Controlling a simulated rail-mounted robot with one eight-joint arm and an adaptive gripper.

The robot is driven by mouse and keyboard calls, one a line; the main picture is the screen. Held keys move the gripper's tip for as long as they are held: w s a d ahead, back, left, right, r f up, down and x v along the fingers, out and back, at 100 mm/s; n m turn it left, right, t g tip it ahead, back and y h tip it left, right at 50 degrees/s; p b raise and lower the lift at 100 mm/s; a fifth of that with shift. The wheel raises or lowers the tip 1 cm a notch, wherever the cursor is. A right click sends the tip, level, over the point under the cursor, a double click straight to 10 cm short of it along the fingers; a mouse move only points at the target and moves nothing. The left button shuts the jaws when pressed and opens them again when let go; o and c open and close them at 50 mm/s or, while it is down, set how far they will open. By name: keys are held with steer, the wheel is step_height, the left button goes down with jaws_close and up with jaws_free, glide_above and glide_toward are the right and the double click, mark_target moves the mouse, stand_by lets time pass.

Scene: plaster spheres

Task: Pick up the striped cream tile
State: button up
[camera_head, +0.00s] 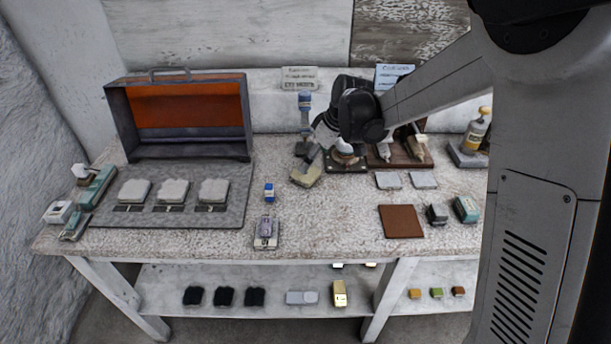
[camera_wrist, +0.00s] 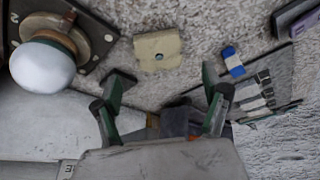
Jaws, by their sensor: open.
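A cream tile (camera_head: 306,177) lies on the table in the head view, just below my gripper (camera_head: 312,149). In the wrist view the cream tile (camera_wrist: 158,50) is flat, roughly square, with a small dark hole near its middle. I cannot make out clear stripes on it. My gripper (camera_wrist: 163,98) is open in the wrist view, its two dark-and-green fingers spread apart with no tile between them. The tile lies beyond the fingertips in that view, apart from them. In the head view the fingers are small and partly merge with the stand behind.
A white sphere on a dark base plate (camera_wrist: 42,67) stands left of the tile in the wrist view. A blue-and-white block (camera_head: 269,192) and a grey mat (camera_head: 235,180) with several pale blocks lie to the left. A brown square (camera_head: 402,222) lies right. Textured table shows between them.

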mark_target(308, 174)
steer(key=shift+d+x, duration=0.15)
steer(key=shift+x, duration=1.75)
steer(key=shift+d+x, duration=0.1)
steer(key=shift+x, duration=1.75)
steer(key=shift+s, duration=0.1)
steer(key=c, duration=1.6)
steer(key=shift+o, duration=0.2)
